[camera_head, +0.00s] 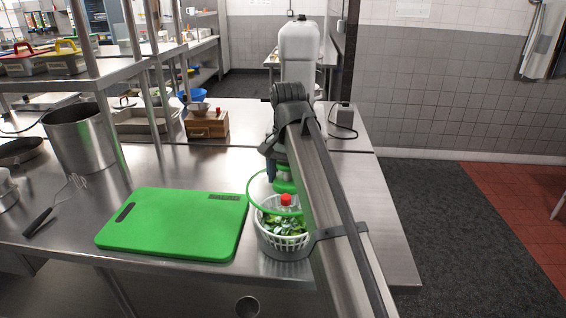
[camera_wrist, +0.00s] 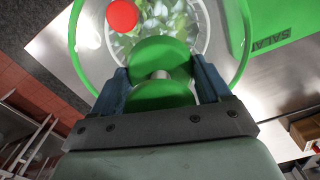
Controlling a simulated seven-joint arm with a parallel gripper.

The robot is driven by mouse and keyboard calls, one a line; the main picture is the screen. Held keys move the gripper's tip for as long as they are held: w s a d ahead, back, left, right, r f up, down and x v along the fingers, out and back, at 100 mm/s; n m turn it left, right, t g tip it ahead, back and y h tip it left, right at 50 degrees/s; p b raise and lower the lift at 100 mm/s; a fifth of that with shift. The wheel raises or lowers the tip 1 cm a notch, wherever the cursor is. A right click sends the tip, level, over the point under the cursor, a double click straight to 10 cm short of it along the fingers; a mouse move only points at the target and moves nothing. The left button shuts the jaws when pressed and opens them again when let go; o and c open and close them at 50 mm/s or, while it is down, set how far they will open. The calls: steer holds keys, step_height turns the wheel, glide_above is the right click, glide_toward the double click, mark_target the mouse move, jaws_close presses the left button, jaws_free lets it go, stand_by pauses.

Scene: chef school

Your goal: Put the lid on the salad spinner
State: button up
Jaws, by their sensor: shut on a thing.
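The salad spinner (camera_head: 284,241) is a white slotted bowl with green leaves inside, on the steel counter right of the cutting board. The lid (camera_head: 250,193) is clear with a green rim and a red knob (camera_head: 286,199). It looks tilted and is above the bowl, off its rim. My gripper (camera_head: 276,172) is shut on the lid's green handle. In the wrist view, my gripper (camera_wrist: 162,82) has a finger on each side of the green handle (camera_wrist: 160,57), and the leaves show through the lid. My arm hides the bowl's right side in the head view.
A green cutting board (camera_head: 175,223) lies left of the spinner. A wooden box (camera_head: 207,123) stands behind.

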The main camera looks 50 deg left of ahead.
steer(key=shift+s+d, duration=0.15)
steer(key=shift+d, duration=0.2)
steer(key=shift+f, duration=2.9)
steer(key=shift+f, duration=0.55)
steer(key=o, duration=1.2)
steer(key=shift+r, duration=0.15)
step_height(320, 180, up, 7)
steer(key=shift+r, duration=0.15)
